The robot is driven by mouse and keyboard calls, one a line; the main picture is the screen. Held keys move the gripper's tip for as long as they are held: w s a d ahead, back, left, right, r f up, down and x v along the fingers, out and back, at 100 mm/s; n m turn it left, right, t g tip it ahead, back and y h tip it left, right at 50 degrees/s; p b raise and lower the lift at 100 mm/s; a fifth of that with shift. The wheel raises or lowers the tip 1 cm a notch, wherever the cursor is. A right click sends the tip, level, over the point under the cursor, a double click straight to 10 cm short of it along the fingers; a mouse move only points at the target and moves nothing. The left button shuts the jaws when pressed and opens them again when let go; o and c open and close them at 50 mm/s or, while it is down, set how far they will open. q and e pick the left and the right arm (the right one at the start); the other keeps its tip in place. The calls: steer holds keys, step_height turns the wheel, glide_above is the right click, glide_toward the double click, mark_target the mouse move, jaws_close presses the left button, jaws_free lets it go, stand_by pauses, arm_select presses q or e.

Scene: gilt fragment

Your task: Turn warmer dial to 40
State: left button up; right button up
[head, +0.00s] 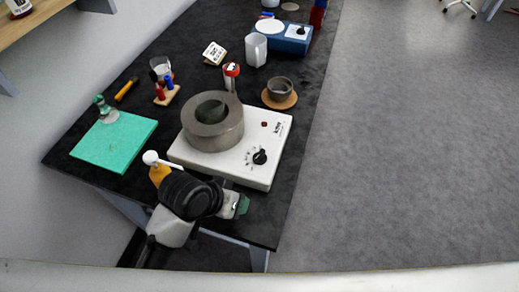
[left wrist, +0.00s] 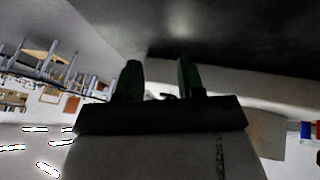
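The warmer (head: 226,168) is a white box near the front edge of the dark bench, with a thick grey ring on top. Its black dial (head: 260,157) is on the right part of its top face, with small marks around it too small to read. My left gripper (head: 241,206) is in front of the warmer, below the dial in the picture and apart from it. In the left wrist view its two green fingers (left wrist: 159,78) stand apart with nothing between them. My right gripper is not in view.
A teal mat (head: 112,146) and a white-capped orange bottle (head: 156,168) are left of the warmer. A grey cup on a round coaster (head: 280,102) stands behind it. A blue device with a dial (head: 279,38), a white jug (head: 256,50) and a tube rack (head: 166,95) are farther back.

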arm_select(q)
steer(key=w+d+r+m+g+h, duration=0.1)
steer(key=w+d+r+m+g, duration=0.25)
steer(key=d, duration=0.55)
steer(key=n+y, duration=0.1)
steer(key=y, duration=0.5)
glide_toward(260, 153)
step_height(260, 153, down, 9)
steer(key=shift+f+p, duration=0.1)
steer(key=shift+p, duration=0.65)
steer(key=shift+c, duration=0.3)
jaws_close()
